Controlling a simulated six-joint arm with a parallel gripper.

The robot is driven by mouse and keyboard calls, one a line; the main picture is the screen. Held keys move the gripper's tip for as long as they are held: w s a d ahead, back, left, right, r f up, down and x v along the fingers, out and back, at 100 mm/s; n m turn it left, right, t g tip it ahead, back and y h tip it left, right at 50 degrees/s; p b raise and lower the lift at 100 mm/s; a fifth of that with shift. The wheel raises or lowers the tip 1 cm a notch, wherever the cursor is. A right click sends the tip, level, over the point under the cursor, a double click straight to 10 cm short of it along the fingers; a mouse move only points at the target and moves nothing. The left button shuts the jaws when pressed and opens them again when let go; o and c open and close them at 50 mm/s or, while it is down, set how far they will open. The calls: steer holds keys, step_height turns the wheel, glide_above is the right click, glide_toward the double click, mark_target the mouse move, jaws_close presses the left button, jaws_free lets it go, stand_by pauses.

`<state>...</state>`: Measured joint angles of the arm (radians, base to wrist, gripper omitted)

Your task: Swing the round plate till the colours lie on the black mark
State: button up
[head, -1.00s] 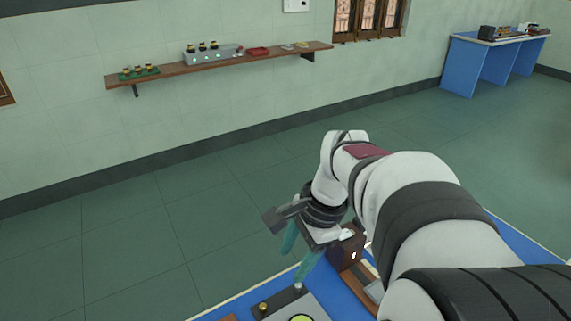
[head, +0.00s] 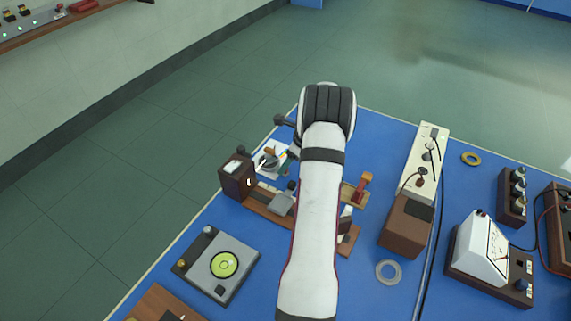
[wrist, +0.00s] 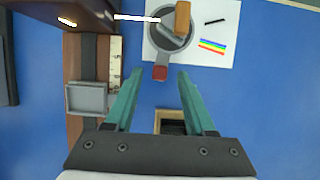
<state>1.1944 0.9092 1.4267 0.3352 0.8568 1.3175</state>
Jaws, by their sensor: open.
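In the wrist view, a grey round plate (wrist: 163,41) lies on a white sheet (wrist: 225,57). A greyish bar and an orange block (wrist: 182,18) stand on it, and a short arm with a red end (wrist: 160,73) sticks out towards me. A band of colours (wrist: 212,46) lies right of the plate, below and apart from the black mark (wrist: 214,21). My gripper (wrist: 158,75) is open and empty, its teal fingers either side of the red end in the picture. Whether they are level with it I cannot tell. In the head view my arm partly hides the sheet.
A brown lamp box (head: 237,177) stands left of the sheet; a white light strip (wrist: 137,17) runs to the plate. A wooden rail with a grey holder (wrist: 88,97) lies at left. A red-topped piece (head: 365,184) and a brown-and-white instrument (head: 409,221) stand right.

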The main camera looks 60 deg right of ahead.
steer(key=shift+x, duration=0.75)
jaws_close()
stand_by(0.9)
